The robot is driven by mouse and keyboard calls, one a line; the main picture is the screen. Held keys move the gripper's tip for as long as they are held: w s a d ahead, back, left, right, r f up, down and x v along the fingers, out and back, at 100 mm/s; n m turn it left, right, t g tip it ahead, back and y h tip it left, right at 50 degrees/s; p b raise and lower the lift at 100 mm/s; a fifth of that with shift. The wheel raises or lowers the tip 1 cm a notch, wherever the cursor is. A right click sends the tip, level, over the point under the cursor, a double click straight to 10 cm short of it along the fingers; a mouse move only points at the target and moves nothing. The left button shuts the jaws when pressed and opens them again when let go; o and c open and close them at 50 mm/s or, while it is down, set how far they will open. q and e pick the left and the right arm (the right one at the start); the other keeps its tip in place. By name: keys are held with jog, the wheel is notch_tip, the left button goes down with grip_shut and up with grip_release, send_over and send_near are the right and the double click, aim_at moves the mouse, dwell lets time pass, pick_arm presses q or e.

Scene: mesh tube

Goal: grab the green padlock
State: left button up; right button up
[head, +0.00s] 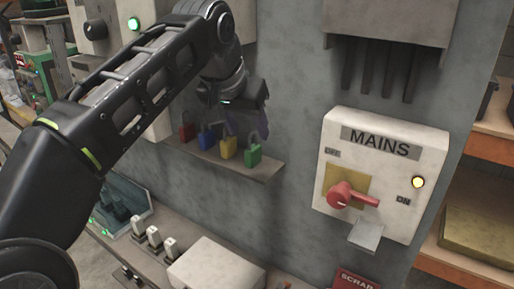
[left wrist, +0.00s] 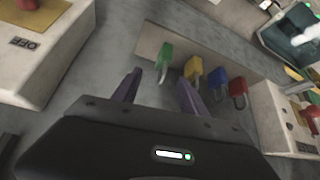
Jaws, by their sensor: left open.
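The green padlock (head: 253,155) is the rightmost on a small shelf (head: 270,172) on the grey wall. In the left wrist view the green padlock (left wrist: 166,52) has its shackle pointing toward my gripper. My left gripper (head: 248,120) is open and empty, just above the green and yellow padlocks in the head view. Its purple fingers (left wrist: 160,78) straddle the line to the green padlock's shackle in the left wrist view; I cannot tell how much depth separates them. My right gripper is not in view.
A yellow padlock (head: 228,147), a blue padlock (head: 207,139) and a red padlock (head: 187,131) stand in a row left of the green one. A MAINS box (head: 400,165) with a red handle (head: 350,197) is on the wall to the right. A bench with switches lies below.

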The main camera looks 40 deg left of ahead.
aim_at(251, 139)
pick_arm(q)
jog(key=shift+x, duration=1.3)
jog(key=p+x, duration=0.1)
jog(key=x, duration=0.4)
jog(key=shift+a+f, duration=0.15)
jog(key=shift+a, duration=0.05)
jog(key=shift+c, duration=0.3)
grip_shut()
